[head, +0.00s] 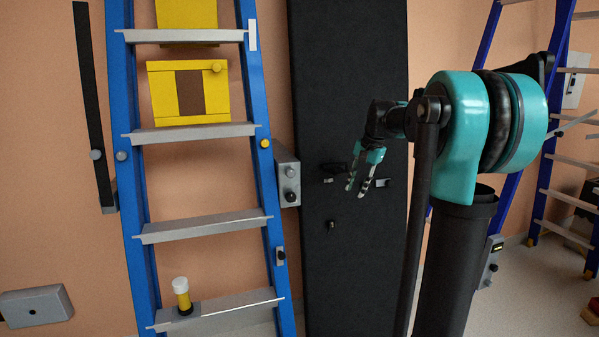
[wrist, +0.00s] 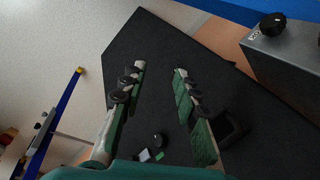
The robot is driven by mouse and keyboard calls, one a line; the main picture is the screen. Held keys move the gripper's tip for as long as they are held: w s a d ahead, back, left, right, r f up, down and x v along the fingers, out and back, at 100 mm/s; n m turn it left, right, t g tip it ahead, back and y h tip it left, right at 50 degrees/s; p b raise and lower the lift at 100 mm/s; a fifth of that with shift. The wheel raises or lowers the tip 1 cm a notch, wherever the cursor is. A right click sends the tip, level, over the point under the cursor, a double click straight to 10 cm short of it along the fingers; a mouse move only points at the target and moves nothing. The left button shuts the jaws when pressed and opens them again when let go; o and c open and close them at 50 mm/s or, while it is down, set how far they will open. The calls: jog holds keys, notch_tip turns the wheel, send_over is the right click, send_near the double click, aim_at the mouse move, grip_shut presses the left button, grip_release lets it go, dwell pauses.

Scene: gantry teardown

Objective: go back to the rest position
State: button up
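My gripper (head: 366,183) is in front of the tall black panel (head: 348,70) in the head view, pointing down and to the left. In the wrist view my gripper (wrist: 158,88) shows its two fingers spread apart with nothing between them. The black panel (wrist: 160,50) lies behind the fingers there.
A blue ladder (head: 200,230) with grey rungs stands to the left, bearing a yellow box (head: 188,92) and a yellow-white cylinder (head: 182,294). A grey box (head: 287,178) with knobs sits between ladder and panel. Another blue ladder (head: 548,185) stands at the right, with open floor near it.

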jog(key=s+f+n+t+h, duration=0.1)
jog(key=s+f+n, duration=0.3)
jog(key=s+f, duration=0.8)
jog(key=s+f+n+t+h, duration=0.1)
jog(key=s+f+n, duration=0.3)
jog(key=s+f, duration=0.9)
jog(key=s, duration=0.4)
jog(key=shift+s, duration=0.3)
